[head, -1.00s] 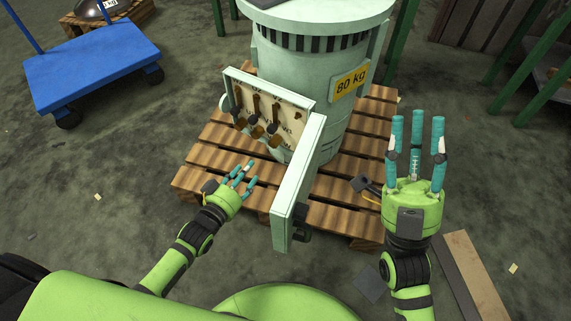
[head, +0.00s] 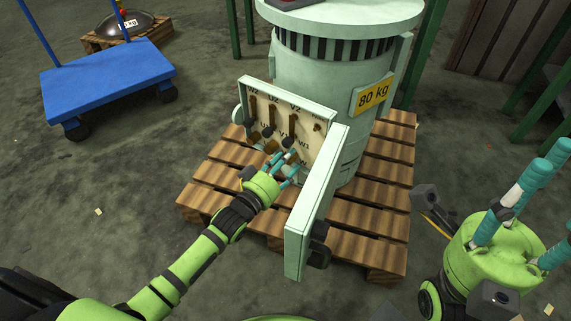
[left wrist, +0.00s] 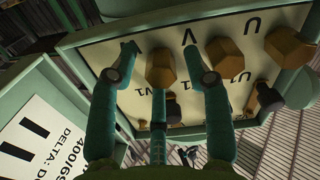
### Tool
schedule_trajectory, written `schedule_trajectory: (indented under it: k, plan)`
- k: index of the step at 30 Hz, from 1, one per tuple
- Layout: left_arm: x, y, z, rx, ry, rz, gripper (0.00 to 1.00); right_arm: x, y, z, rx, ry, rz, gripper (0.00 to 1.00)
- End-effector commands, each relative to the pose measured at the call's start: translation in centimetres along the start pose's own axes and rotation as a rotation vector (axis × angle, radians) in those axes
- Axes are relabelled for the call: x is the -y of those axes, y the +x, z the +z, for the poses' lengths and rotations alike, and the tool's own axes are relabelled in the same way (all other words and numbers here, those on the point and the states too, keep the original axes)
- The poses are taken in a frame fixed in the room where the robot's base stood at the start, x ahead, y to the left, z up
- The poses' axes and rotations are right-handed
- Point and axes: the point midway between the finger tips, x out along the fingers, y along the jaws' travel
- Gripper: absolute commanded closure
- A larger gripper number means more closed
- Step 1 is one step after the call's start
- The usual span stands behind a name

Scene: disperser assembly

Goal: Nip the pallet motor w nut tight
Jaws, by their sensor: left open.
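The pale green motor (head: 335,105) stands on a wooden pallet (head: 225,180). Its open terminal box (head: 285,88) shows a cream board with labelled posts and brass nuts. In the left wrist view the W nut (left wrist: 161,68) is the leftmost of three large brass nuts, beside the V nut (left wrist: 225,60). My left gripper (head: 286,160) is open at the lower part of the board. In the wrist view its fingers (left wrist: 158,60) stand on either side of the W nut, with visible gaps. My right gripper (head: 545,180) is open and empty at the right edge.
The box's open lid (head: 315,200) stands out close to the right of my left gripper. A blue cart (head: 108,82) stands at left. Green posts (head: 470,110) stand at right.

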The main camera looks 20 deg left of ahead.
Motion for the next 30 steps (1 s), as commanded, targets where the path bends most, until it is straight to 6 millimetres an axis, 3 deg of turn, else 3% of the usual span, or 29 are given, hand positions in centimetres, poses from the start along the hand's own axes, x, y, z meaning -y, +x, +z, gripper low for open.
schedule_trajectory:
  k: [5,6,9,25,30]
  plan:
    - [0.0,0.0,0.0,0.000,0.000,0.000,0.51,0.0,0.1,0.0,0.000,0.000,0.000,0.60]
    - [0.0,0.0,0.0,0.000,0.000,0.000,0.67,0.0,0.1,0.0,0.000,0.000,0.000,0.60]
    - [0.0,0.0,0.0,0.000,0.000,0.000,1.00,0.0,0.1,0.0,0.000,0.000,0.000,0.60]
    - [-0.1,-0.1,-0.1,0.003,0.083,-0.001,1.00,0.0,0.5,-0.3,0.004,0.002,0.006,0.60]
    - [0.0,-0.1,-0.1,0.005,0.201,-0.001,1.00,0.0,-0.7,-0.4,0.062,0.007,0.023,0.60]
